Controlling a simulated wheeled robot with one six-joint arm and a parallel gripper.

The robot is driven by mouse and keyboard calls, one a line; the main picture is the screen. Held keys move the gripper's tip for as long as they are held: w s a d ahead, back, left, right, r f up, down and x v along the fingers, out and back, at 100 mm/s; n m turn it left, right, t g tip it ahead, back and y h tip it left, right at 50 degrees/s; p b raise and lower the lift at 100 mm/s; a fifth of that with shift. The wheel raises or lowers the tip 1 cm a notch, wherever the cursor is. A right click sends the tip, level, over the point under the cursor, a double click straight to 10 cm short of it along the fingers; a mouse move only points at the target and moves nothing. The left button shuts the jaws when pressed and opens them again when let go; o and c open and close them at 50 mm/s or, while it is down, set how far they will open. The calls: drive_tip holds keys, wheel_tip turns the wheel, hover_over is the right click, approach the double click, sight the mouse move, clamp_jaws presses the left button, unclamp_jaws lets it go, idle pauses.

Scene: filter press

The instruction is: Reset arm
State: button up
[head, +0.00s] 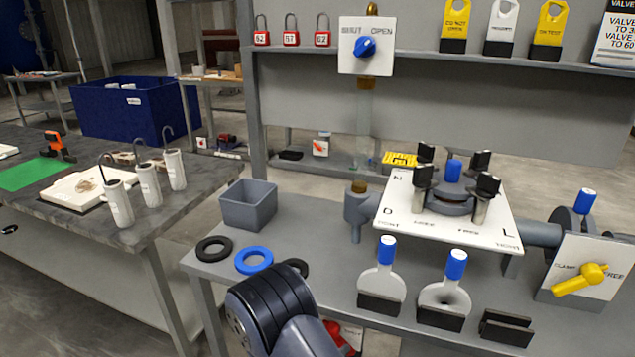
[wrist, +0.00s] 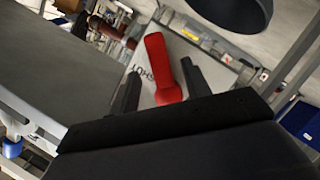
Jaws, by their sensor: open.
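My gripper (wrist: 160,70) shows in the wrist view with its two dark fingers apart and nothing held between them. A red handle (wrist: 157,60) on a white panel (wrist: 208,63) marked SHUT appears between the fingers in that view. I cannot tell whether the fingers touch it. In the head view my dark arm (head: 276,312) reaches in from the bottom edge, and my gripper is hidden there. Part of a red piece (head: 340,338) shows beside the arm, low in the picture.
The grey bench holds a grey bin (head: 248,205), a blue ring (head: 254,260), a black ring (head: 214,249), a white marked plate (head: 400,210) and blue-handled paddles (head: 381,282). A yellow handle (head: 580,280) is at right. A side table (head: 135,235) with white cylinders stands left.

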drive_tip(key=v, duration=0.7)
drive_tip(key=w+d+f+m+y+b, duration=0.1)
drive_tip(key=w+d+f+b, duration=0.1)
drive_tip(key=w+d, duration=0.3)
drive_tip(key=shift+w+d+f+m, duration=0.2)
drive_tip(key=shift+w+f+m, duration=0.35)
drive_tip(key=shift+w, duration=1.05)
